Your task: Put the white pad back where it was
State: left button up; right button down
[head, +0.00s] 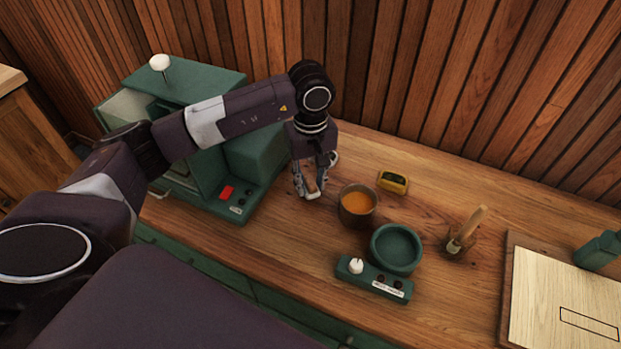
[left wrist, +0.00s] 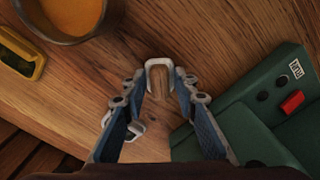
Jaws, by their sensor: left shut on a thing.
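My left gripper (head: 311,193) points down over the wooden counter, between the green machine and the orange-filled pot. It is shut on a small pale thing, which I take to be the white pad (left wrist: 159,63). In the left wrist view its whitish, U-shaped edge shows between the fingertips, with a tan middle. The fingers hide much of it, and I cannot tell whether it touches the counter. A pale board (head: 545,285) at the far right bears a thin black rectangle outline. My right gripper is not in view.
The green machine (head: 255,165) stands close left of the gripper. The orange-filled pot (head: 345,212) is close right, with a yellow device (head: 393,182) behind it. A green round warmer (head: 375,279) and a brush (head: 466,233) stand further right. A slatted wall (head: 440,90) closes the back.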

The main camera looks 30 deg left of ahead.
aim_at(311, 182)
pick_arm(q)
jog(key=shift+f+b, duration=0.2)
jog(key=shift+b, duration=0.1)
jog(key=o, duration=1)
jog(key=shift+r, duration=0.1)
jog(key=shift+r+p, duration=0.15)
jog(key=shift+p, duration=0.15)
notch_tip(311, 182, up, 12)
jog(key=b, duration=0.3)
